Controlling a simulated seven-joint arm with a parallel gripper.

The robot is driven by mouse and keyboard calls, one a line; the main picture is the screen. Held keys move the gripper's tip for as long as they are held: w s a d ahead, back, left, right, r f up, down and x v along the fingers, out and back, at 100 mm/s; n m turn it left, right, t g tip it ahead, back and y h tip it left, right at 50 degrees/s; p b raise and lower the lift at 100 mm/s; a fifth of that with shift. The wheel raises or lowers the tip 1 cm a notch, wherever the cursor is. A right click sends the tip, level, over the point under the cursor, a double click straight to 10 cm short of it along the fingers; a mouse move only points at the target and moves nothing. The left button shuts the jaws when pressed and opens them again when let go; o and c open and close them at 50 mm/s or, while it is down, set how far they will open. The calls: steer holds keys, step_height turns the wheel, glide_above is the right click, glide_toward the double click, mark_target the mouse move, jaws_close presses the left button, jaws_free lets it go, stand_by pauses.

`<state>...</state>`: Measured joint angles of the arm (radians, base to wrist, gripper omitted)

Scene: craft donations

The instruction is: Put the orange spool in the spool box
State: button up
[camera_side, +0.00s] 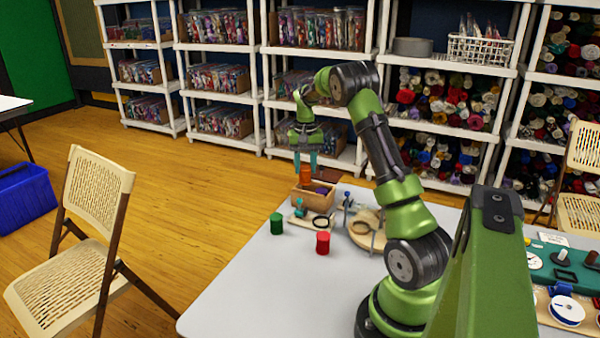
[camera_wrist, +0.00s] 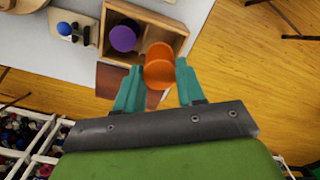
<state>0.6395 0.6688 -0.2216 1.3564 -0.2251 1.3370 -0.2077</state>
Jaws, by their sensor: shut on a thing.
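My gripper (camera_side: 305,164) has teal fingers shut on the orange spool (camera_side: 306,175). In the wrist view the orange spool (camera_wrist: 159,66) sits between the fingertips (camera_wrist: 158,82). The wooden spool box (camera_side: 313,200) stands near the table's far edge, and the held spool shows above it in the side view. In the wrist view the spool overlaps the near part of the box (camera_wrist: 183,30). A purple spool (camera_wrist: 124,37) lies inside the box, beside a section that looks empty. The exact gap between the orange spool and the box is hard to tell.
A green spool (camera_side: 277,223) and a red spool (camera_side: 323,242) stand on the white table (camera_side: 260,285). A small board with a black ring (camera_side: 320,222) and a round wooden piece (camera_side: 366,230) lie close to the box. The table's front left is clear.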

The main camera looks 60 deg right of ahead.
mark_target(305, 176)
steer(key=shift+f, duration=0.2)
steer(key=shift+f, duration=1.85)
steer(key=shift+f, duration=0.1)
steer(key=o, duration=0.9)
steer(key=shift+r, duration=3.8)
